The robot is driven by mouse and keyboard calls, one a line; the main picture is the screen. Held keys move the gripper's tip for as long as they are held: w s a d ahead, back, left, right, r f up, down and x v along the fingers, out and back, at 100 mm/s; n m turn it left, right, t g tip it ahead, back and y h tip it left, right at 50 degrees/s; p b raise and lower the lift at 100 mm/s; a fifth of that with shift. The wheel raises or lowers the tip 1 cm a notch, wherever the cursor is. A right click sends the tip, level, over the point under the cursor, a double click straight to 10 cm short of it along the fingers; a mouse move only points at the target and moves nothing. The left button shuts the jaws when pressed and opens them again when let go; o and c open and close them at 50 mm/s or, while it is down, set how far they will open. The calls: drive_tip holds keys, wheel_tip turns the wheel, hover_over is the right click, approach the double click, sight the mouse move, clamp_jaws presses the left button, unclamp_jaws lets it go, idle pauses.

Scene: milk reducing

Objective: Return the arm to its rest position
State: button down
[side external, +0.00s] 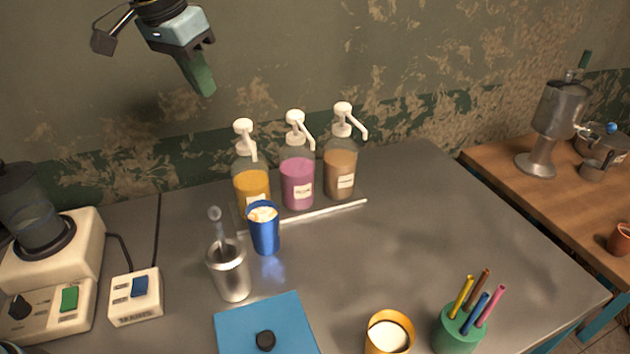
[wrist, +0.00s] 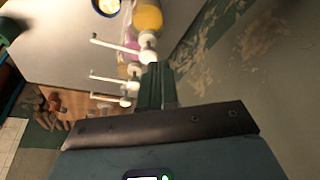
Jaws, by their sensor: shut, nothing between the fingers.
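My gripper (side external: 206,88) hangs high at the top left of the side external view, above and behind the table and in front of the green wall. Its green fingers are together and hold nothing. In the wrist view my gripper (wrist: 156,68) shows as closed green fingers, with the pump bottles beyond their tips. No contact with any object shows.
Pump bottles of yellow (side external: 252,184), pink (side external: 297,182) and brown (side external: 341,172) liquid stand at the table's back. In front are a blue cup (side external: 264,230), a metal cup (side external: 230,270) and a yellow cup (side external: 388,335). A blender (side external: 45,225) stands left.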

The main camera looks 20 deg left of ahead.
drive_tip(key=s+a+f+n+t, duration=0.1)
drive_tip(key=s+a+f, duration=0.1)
drive_tip(key=s+f, duration=0.5)
drive_tip(key=s+a+f+n+t, duration=0.1)
drive_tip(key=s+a+f+t, duration=0.1)
drive_tip(key=s+f, duration=0.5)
drive_tip(key=shift+s+a+f+y, duration=0.2)
drive_tip(key=shift+a+f+y, duration=0.1)
drive_tip(key=shift+a, duration=0.35)
